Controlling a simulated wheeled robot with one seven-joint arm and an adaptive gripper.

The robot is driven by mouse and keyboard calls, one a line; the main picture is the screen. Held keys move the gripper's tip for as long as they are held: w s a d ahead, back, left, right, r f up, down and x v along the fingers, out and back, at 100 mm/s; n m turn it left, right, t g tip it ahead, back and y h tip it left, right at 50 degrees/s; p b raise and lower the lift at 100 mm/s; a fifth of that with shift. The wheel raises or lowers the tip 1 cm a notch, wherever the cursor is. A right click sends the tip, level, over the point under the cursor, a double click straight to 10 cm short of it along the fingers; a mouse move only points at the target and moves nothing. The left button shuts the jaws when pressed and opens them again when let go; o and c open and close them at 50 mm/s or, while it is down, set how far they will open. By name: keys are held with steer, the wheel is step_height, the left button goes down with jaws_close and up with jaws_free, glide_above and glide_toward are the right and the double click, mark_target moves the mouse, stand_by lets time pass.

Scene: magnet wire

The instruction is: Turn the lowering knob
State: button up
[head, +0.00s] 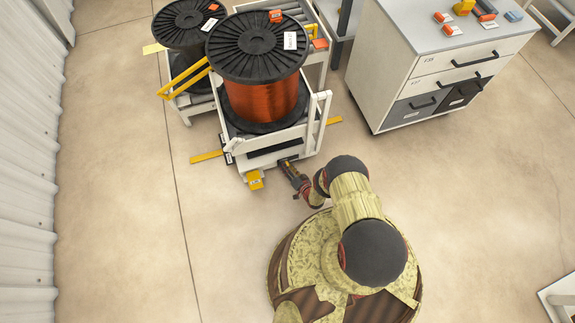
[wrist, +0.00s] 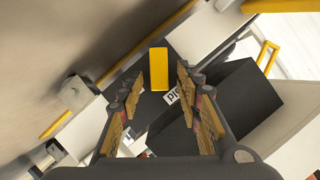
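My gripper (head: 289,168) is low at the front of the white cart (head: 232,143), with its tip close to the cart's lower front edge. In the wrist view my gripper (wrist: 160,84) is open, with nothing between its pads. Beyond the fingertips a yellow block (wrist: 158,68) shows on a dark panel, beside a partly hidden white label (wrist: 172,97). A small grey metal block (wrist: 75,93) sits on a pale rail to the left. I cannot tell which part is the lowering knob. Contact with the cart cannot be made out.
The cart carries a large spool of copper wire (head: 262,96). Another black spool (head: 187,25) stands behind left. A drawer cabinet (head: 400,88) stands to the right. The floor (head: 140,220) left is clear.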

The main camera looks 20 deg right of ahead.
step_height(320, 180, up, 10)
stand_by(0.8)
